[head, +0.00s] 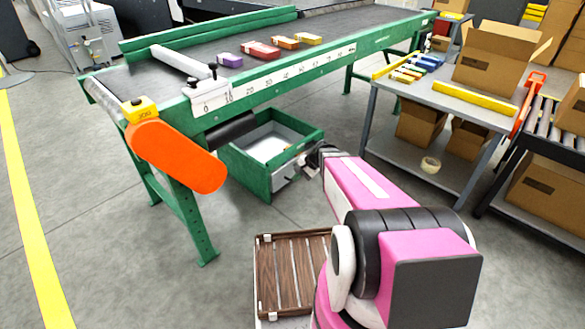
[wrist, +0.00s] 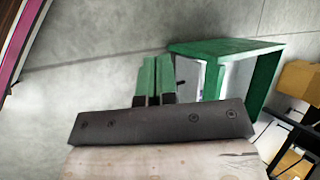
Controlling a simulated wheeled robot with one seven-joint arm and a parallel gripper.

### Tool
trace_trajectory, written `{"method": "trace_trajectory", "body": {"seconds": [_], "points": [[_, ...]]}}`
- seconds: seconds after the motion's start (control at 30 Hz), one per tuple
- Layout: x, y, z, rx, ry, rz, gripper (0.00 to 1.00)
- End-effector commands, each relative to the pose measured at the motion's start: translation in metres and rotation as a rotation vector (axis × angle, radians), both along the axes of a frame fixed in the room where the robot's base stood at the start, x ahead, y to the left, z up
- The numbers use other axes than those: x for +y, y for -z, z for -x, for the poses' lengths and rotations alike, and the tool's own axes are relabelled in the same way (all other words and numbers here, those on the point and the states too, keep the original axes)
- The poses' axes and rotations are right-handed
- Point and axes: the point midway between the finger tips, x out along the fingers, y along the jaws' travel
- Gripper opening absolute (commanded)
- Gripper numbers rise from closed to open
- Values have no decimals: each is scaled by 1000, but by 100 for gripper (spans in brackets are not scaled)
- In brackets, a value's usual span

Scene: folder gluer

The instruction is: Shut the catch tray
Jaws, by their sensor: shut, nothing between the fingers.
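The catch tray (head: 262,182) is a green open-topped box with a pale inside, low beneath the green conveyor table. It sticks out past the table's near side, so it stands open. In the wrist view the tray (wrist: 225,46) lies just beyond and right of my gripper (wrist: 158,60). The two green-tipped fingers are together, with nothing between them.
The conveyor table (head: 180,97) stands over the tray, with an orange guard (head: 176,156) at its left end. A grey table (head: 430,97) with cartons stands right. A tape roll (head: 430,165) lies on its lower shelf. The floor (head: 225,280) in front is clear.

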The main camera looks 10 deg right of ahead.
Motion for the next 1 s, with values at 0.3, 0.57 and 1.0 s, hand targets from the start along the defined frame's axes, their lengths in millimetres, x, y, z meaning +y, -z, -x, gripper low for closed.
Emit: {"method": "trace_trajectory", "body": {"seconds": [0.3, 0.57, 1.0], "points": [[-11, -31, 40, -59, -188, 198, 0], [-18, -44, 55, -79, -268, 283, 0], [-13, -29, 36, -59, -198, 209, 0]]}}
